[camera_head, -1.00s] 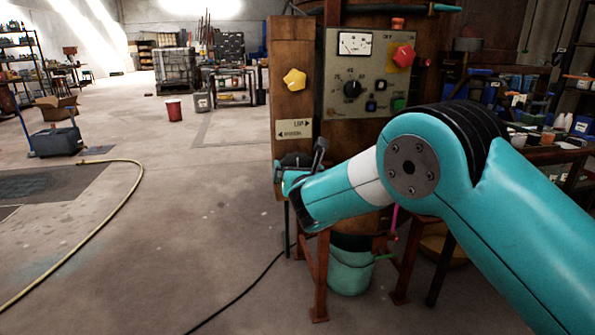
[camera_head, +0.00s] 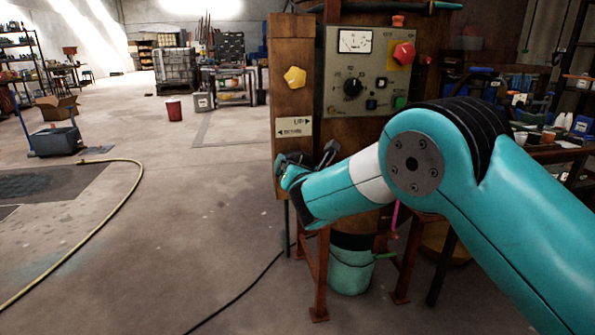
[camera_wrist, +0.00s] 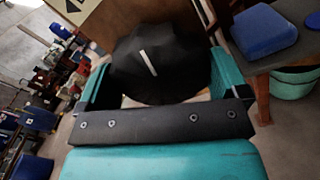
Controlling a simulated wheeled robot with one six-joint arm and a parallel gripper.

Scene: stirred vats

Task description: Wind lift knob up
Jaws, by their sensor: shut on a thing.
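The lift knob (camera_wrist: 158,62) is a large black scalloped knob with a white pointer line, seen in the wrist view. My gripper (camera_wrist: 158,76) is shut on it, with one teal finger on each side. The white line stands a little tilted in that view. In the head view my gripper (camera_head: 305,163) is at the lower part of the brown wooden board (camera_head: 291,60) and hides the knob. Just above it is a pale label plate (camera_head: 294,127) reading UP with a right arrow, and a left arrow with smaller lettering below.
A yellow knob (camera_head: 295,77) sits higher on the board. To its right is a control panel (camera_head: 340,95) with a gauge, a black dial and a red button (camera_head: 403,53). A teal bucket (camera_head: 350,268) stands below. Open floor lies to the left.

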